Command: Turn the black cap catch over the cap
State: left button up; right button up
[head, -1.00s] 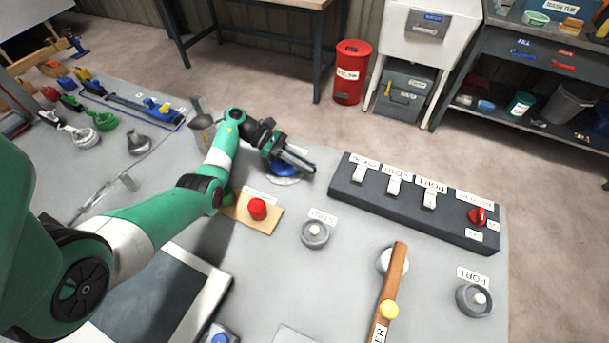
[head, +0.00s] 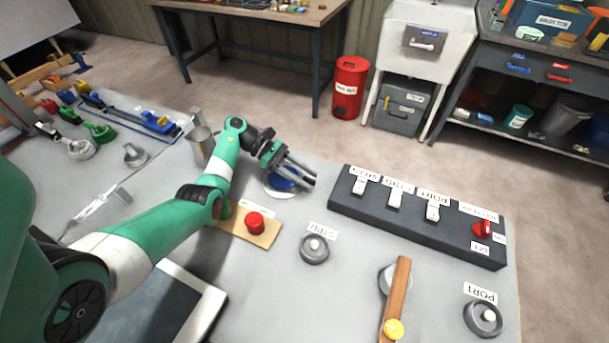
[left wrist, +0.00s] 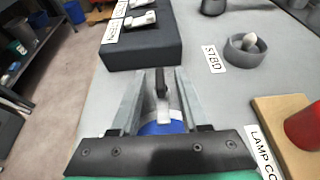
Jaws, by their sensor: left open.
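A blue cap (head: 279,183) sits on a pale round base on the grey bench, partly hidden by my left gripper. In the left wrist view, the blue cap (left wrist: 163,128) shows low between the fingers, with a pale grey strip over it. A narrow black piece, which looks like the cap catch (left wrist: 161,84), stands beyond it between the fingertips. My left gripper (head: 309,177) is open above the cap, one finger on each side of the black piece. I cannot tell whether either finger touches it. My right gripper is not in view.
A dark switch box (head: 415,222) with white switches and a red knob stands just right of my left gripper. A red button (head: 255,223) on a wooden plate, a STBD knob (head: 315,249) and a wooden lever (head: 398,290) are nearer. Bare bench lies between them.

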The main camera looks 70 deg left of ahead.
pick_arm(q)
jog(key=v, duration=0.5)
jog(key=shift+a+r, duration=0.1)
jog(key=shift+a, duration=0.1)
jog(key=p+v, duration=0.2)
jog(key=v, duration=0.3)
jog(key=shift+s+a+r, duration=0.15)
jog(key=shift+s+a, duration=0.05)
jog(key=shift+s, duration=0.05)
jog(key=shift+s+a, duration=0.2)
jog(key=shift+s, duration=0.1)
